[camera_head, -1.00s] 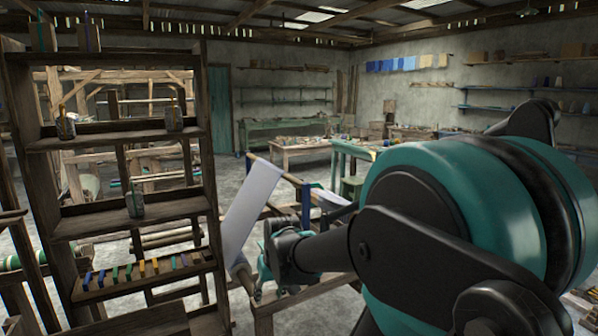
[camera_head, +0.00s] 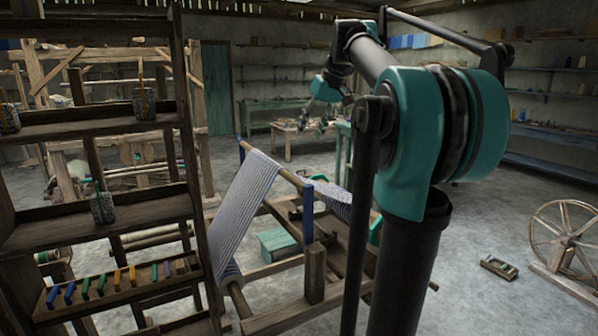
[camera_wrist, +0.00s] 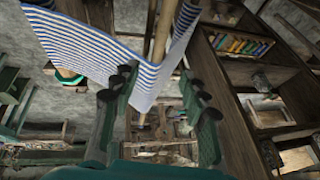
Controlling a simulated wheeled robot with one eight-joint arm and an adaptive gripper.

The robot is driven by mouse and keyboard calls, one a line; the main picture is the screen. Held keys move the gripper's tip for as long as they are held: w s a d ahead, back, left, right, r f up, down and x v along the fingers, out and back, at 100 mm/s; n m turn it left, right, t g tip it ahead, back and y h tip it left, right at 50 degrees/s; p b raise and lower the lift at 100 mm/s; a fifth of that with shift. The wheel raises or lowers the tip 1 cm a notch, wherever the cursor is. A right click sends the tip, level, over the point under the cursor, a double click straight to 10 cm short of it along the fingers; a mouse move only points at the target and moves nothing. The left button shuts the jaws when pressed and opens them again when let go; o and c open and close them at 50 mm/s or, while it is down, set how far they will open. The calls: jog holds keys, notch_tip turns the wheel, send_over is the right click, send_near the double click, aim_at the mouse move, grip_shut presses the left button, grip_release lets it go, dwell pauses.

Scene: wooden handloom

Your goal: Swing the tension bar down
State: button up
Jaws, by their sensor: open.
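A small wooden loom holds blue-and-white striped cloth (camera_head: 245,205). I cannot tell for sure which part is the tension bar. My gripper (camera_head: 316,128) is raised above and behind the loom, open and empty. In the wrist view my gripper's fingers (camera_wrist: 158,80) are apart, with the striped cloth (camera_wrist: 90,45) and a round wooden bar (camera_wrist: 162,30) beyond them. No contact shows.
A wooden shelf (camera_head: 95,222) with jars and coloured pieces stands close on the left. A spinning wheel (camera_head: 565,235) and a small wooden frame (camera_head: 499,267) are on the floor at right. Floor right of the loom is mostly clear.

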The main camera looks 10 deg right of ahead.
aim_at(292, 175)
jog(key=x, duration=1.7)
jog(key=shift+c, duration=0.6)
grip_shut()
